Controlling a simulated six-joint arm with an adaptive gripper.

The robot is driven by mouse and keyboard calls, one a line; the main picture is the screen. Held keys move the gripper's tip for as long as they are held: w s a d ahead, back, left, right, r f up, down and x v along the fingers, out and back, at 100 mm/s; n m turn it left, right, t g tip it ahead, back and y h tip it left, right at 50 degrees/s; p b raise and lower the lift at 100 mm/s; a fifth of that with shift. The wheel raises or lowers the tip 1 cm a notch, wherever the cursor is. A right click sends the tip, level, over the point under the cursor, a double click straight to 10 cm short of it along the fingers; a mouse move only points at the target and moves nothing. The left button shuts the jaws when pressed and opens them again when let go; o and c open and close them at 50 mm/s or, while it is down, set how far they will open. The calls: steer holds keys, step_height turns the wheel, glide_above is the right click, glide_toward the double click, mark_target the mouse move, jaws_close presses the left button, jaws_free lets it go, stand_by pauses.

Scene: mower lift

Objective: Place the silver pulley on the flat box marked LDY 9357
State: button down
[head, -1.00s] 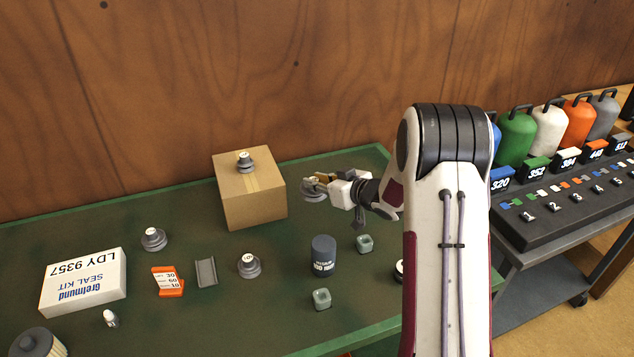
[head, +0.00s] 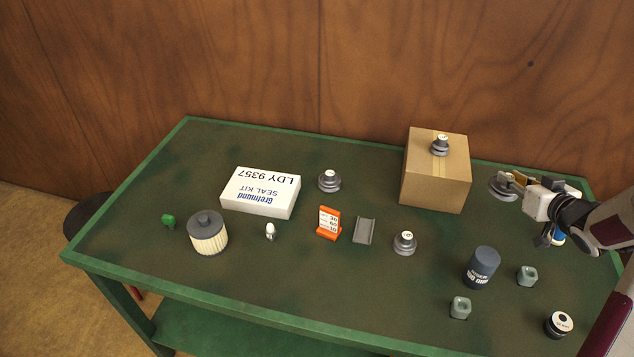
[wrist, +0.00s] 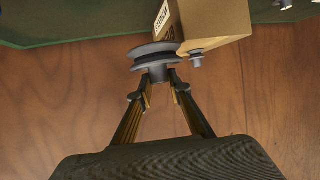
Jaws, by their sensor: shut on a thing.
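My gripper (head: 517,179) is at the right of the head view, shut on a grey silver pulley (head: 503,187). It holds the pulley in the air to the right of the cardboard box. In the wrist view the pulley (wrist: 156,57) sits between the fingertips (wrist: 160,80), its grooved wheel facing away from the palm. The flat white box marked LDY 9357 (head: 261,192) lies on the green table left of centre, with its lettering upside down in the head view. Its top is bare. The gripper is far to the right of it.
A cardboard box (head: 436,180) carries another pulley-like part (head: 440,145). Similar parts stand behind (head: 329,181) and in front (head: 404,243) on the green table (head: 150,220). An orange holder (head: 329,223), grey channel (head: 364,230), dark can (head: 482,267) and ribbed filter (head: 208,233) stand nearby.

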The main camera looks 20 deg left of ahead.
step_height(320, 180, up, 6)
steer(key=shift+f, duration=0.2)
steer(key=w+a+n+g+y, duration=0.1)
steer(key=w+a+n+y, duration=0.1)
steer(key=a, duration=1.3)
steer(key=w+a+n+g+y, duration=0.2)
steer(key=a, duration=1.2)
steer(key=s+a+n+g+y, duration=0.1)
steer(key=s+a, duration=0.2)
steer(key=a, duration=0.7)
steer(key=s+a+n+g+y, duration=0.15)
steer(key=s+a, duration=0.25)
steer(key=a, duration=0.7)
steer(key=s+a+n+g+y, duration=0.1)
steer(key=s+a+n, duration=0.15)
steer(key=a, duration=0.75)
steer(key=shift+m+t+h, duration=0.25)
steer(key=shift+m, duration=0.25)
steer(key=shift+s+a+f, duration=0.1)
steer(key=shift+s+f, duration=0.15)
steer(key=shift+f, duration=1.05)
steer(key=shift+s+a+f, duration=0.1)
steer(key=shift+s+f, duration=0.1)
steer(key=shift+f, duration=1.05)
steer(key=shift+f, duration=0.1)
steer(key=shift+f, duration=3)
